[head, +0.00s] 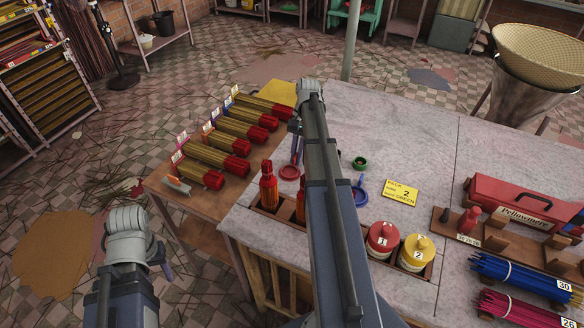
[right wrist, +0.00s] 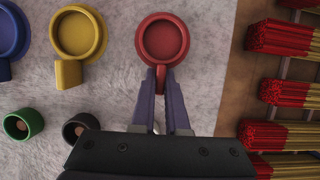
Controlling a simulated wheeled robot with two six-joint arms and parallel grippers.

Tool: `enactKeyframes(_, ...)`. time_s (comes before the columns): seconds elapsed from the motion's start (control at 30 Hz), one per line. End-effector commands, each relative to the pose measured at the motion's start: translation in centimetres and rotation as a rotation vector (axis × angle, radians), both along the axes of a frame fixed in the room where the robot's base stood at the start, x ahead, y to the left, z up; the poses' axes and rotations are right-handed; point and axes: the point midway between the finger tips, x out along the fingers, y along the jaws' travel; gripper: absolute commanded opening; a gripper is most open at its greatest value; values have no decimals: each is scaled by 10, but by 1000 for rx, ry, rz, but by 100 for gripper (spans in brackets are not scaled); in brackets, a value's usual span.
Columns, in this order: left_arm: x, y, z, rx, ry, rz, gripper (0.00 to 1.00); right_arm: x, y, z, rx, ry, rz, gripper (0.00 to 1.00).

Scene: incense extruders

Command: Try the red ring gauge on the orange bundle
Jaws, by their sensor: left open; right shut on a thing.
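The red ring gauge (right wrist: 165,40) is round with a short tab facing my right gripper (right wrist: 162,78). The gripper's fingers are shut on that tab. In the head view the red ring gauge (head: 289,173) is at the table's left part, by the bundle rack; I cannot tell whether it touches the table. Several red-tipped incense bundles (head: 213,158) lie in a row left of it, with small coloured tags at their far ends.
A yellow ring (right wrist: 78,33) and a blue ring (head: 360,191) lie near the red one, with a small green cup (head: 360,162). Red bottles (head: 268,188) and numbered jars (head: 381,239) stand at the front edge. A sign (head: 401,191) lies mid-table.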

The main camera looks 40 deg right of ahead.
Motion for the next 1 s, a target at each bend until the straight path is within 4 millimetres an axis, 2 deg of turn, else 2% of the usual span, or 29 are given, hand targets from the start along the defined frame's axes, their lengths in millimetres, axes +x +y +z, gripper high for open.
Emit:
enactKeyframes(0.47, 0, 0, 2, 0, 0, 0, 50, 0, 0, 2, 0, 0, 0, 0)
enactKeyframes(1.0, 0, 0, 32, 0, 0, 0, 50, 0, 0, 32, 0, 0, 0, 0)
